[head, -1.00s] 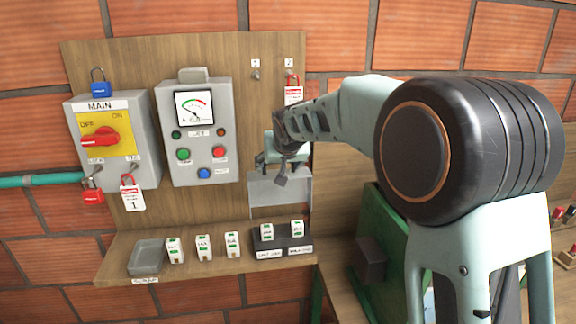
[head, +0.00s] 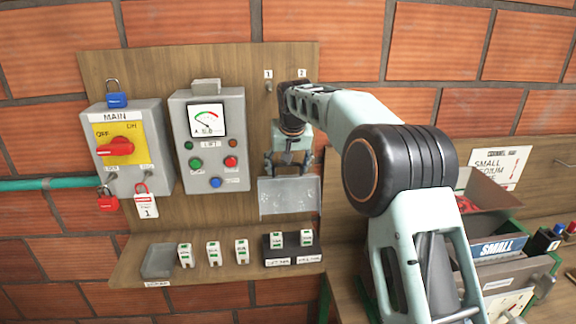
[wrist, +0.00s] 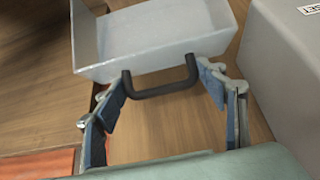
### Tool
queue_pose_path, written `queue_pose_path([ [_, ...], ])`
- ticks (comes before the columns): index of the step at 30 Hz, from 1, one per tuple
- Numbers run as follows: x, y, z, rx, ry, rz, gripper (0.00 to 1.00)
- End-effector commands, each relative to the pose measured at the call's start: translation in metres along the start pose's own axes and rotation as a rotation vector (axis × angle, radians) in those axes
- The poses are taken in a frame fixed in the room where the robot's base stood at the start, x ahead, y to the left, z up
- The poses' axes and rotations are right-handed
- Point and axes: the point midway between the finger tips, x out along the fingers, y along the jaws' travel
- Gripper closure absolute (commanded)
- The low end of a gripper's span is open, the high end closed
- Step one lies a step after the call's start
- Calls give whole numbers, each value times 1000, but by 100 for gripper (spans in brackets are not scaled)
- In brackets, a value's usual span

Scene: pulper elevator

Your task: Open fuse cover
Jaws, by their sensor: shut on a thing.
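The fuse cover (head: 289,197) is a pale grey panel on the wooden board, right of the lift control box. In the wrist view it shows as a shallow grey tray-like shape (wrist: 160,30) with a black bar handle (wrist: 160,88) on its near edge. My gripper (head: 289,165) is just above the cover in the head view. In the wrist view my gripper (wrist: 165,78) has its blue-padded fingers at the two ends of the handle, shut on it. What lies behind the cover is hidden.
The main switch box (head: 128,145) and lift control box (head: 208,140) are to the left. Below, a wooden shelf (head: 130,268) holds a grey tray (head: 158,262), several white fuses and a black holder (head: 290,250). Bins marked SMALL (head: 495,248) stand at right.

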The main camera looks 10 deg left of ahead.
Motion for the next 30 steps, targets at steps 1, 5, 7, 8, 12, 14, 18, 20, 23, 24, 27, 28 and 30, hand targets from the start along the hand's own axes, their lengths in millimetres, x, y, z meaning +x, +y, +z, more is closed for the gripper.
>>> queue_pose_path([
  [1, 0, 3, -2, 1, 2, 4, 78],
  [5, 0, 3, -2, 0, -3, 5, 78],
  [7, 0, 3, -2, 0, -3, 5, 78],
  [8, 0, 3, -2, 0, -3, 5, 78],
  [12, 0, 3, -2, 0, -2, 5, 78],
  [14, 0, 3, -2, 0, -2, 5, 78],
  [18, 0, 2, -2, 0, -3, 4, 28],
  [20, 0, 2, -2, 0, -4, 3, 28],
  [23, 0, 1, -1, 0, -5, 2, 28],
  [24, 0, 1, -1, 0, -5, 2, 28],
  [27, -5, 1, -2, -1, -4, 2, 28],
  [28, -8, 1, -2, -1, -4, 2, 28],
  [30, -19, 1, -2, -1, -2, 2, 28],
])
